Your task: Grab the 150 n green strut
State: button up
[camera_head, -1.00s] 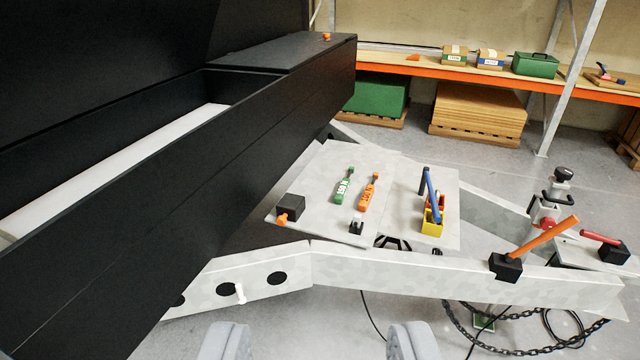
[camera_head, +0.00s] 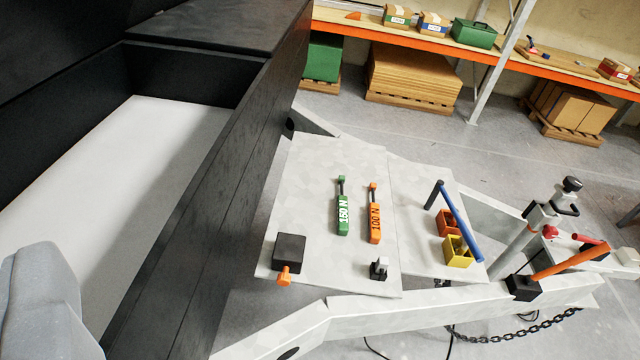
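The green strut (camera_head: 342,207), marked 150 N, lies on the light grey plate (camera_head: 315,165) of the chassis, its thin dark rod end pointing away from me. An orange strut (camera_head: 375,215), marked 100 N, lies just to its right, nearly parallel and apart from it. Of my gripper (camera_head: 45,305), only one grey finger shows, large at the lower left; the other finger is out of view. Nothing lies against the visible finger's inner side, and it is well apart from the green strut.
A black box (camera_head: 289,252) with an orange knob and a small black clip (camera_head: 379,267) sit near the plate's front. A yellow bin (camera_head: 458,252) with a blue-handled tool stands right. The tall black box wall (camera_head: 225,200) rises on the left. An orange-handled lever (camera_head: 568,260) stands on the beam.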

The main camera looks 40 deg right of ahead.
aim_at(343, 224)
jog(key=z, duration=0.5)
jog(key=i, duration=1.15)
jog(key=z, duration=0.8)
jog(key=k, duration=0.8)
jog(key=z, duration=0.2)
jog(key=i, duration=0.85)
jog(key=u, duration=0.1)
